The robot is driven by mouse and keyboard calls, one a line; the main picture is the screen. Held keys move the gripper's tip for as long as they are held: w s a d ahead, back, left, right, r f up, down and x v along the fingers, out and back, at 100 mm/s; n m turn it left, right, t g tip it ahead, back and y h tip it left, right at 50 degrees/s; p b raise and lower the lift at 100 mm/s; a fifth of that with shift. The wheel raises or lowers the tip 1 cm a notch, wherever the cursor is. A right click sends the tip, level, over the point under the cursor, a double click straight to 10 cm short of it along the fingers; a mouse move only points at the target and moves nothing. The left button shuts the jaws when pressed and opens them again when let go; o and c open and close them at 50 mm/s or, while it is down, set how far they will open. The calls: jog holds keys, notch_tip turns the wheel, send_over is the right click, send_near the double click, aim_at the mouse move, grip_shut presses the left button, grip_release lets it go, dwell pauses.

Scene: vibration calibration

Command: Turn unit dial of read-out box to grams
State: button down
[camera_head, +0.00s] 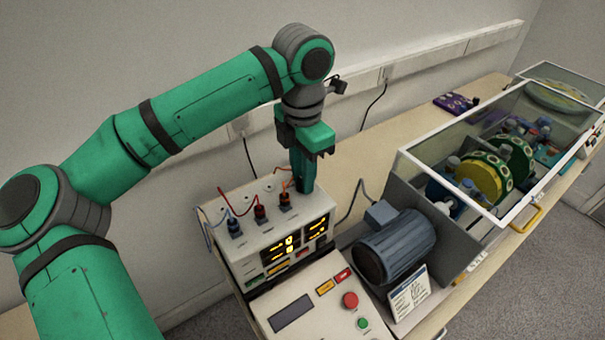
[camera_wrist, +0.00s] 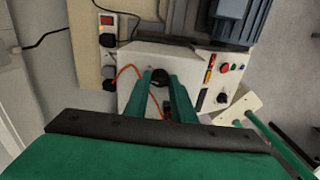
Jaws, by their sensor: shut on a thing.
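The pale read-out box (camera_head: 270,229) stands on the bench in the head view, with glowing yellow digits (camera_head: 289,244) on its front. Blue and red plugs with leads stand on its top. My gripper (camera_head: 304,187) points down at the box top, at its back right. In the wrist view the box (camera_wrist: 131,63) lies below my gripper (camera_wrist: 161,77), whose two green fingers are shut on a black dial (camera_wrist: 159,76). The fingers hide the dial in the head view, and its pointer and markings cannot be read.
A control panel (camera_head: 312,290) with red and green buttons stands in front of the box. A blue-grey motor (camera_head: 397,246) is close on the right, beside a clear-covered rig (camera_head: 480,180). The red lead (camera_wrist: 127,72) runs close to my fingers. Bare bench lies behind the motor.

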jog(key=m, duration=0.3)
jog(key=shift+m, duration=2.3)
jog(key=c, duration=1.5)
grip_release()
notch_tip(320, 180, up, 11)
jog(key=shift+f, duration=0.1)
